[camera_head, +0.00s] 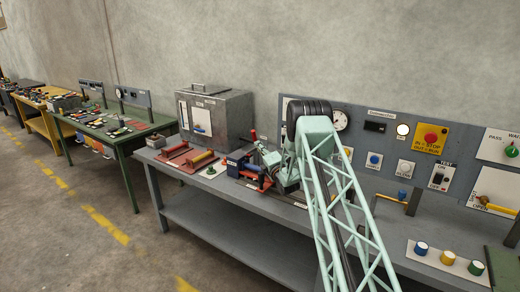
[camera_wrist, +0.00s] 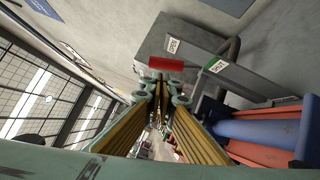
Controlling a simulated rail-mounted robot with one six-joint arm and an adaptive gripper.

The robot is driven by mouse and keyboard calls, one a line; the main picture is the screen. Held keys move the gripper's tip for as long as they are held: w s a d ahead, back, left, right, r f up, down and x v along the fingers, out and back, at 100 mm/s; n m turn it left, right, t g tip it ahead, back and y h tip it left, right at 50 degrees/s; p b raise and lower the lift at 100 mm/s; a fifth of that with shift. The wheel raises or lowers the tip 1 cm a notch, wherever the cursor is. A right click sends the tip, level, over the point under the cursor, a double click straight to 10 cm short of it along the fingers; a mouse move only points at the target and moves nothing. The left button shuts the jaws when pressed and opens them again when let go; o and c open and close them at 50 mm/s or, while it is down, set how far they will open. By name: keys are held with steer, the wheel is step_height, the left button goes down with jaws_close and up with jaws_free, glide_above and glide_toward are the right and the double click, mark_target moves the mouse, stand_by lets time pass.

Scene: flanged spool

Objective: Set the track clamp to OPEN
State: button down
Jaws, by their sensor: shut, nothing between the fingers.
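A red block (camera_wrist: 166,64), which looks like a lever grip, sits just beyond my fingertips in the wrist view. A red tip (camera_head: 253,134) shows at my gripper in the head view. I cannot tell whether the fingers touch it. Near it, a grey body (camera_wrist: 245,80) carries a white label (camera_wrist: 173,45) and a green-edged label (camera_wrist: 216,65), too small to read surely. I take this to be the track clamp; its setting cannot be told. My gripper (camera_wrist: 160,92) is shut and empty; in the head view (camera_head: 259,146) it is above the blue-and-red fixture.
A blue roller (camera_wrist: 260,133) on a red base lies close to my gripper's right in the wrist view. A grey cabinet (camera_head: 232,112) stands behind left. A control panel (camera_head: 375,150) stands behind my arm.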

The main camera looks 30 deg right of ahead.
mark_target(254, 139)
steer(key=shift+w+d+r, duration=0.1)
steer(key=shift+w+r, duration=0.15)
steer(key=shift+w, duration=1.3)
steer(key=shift+w+r, duration=0.2)
steer(key=shift+w, duration=1.35)
steer(key=shift+w+r, duration=0.2)
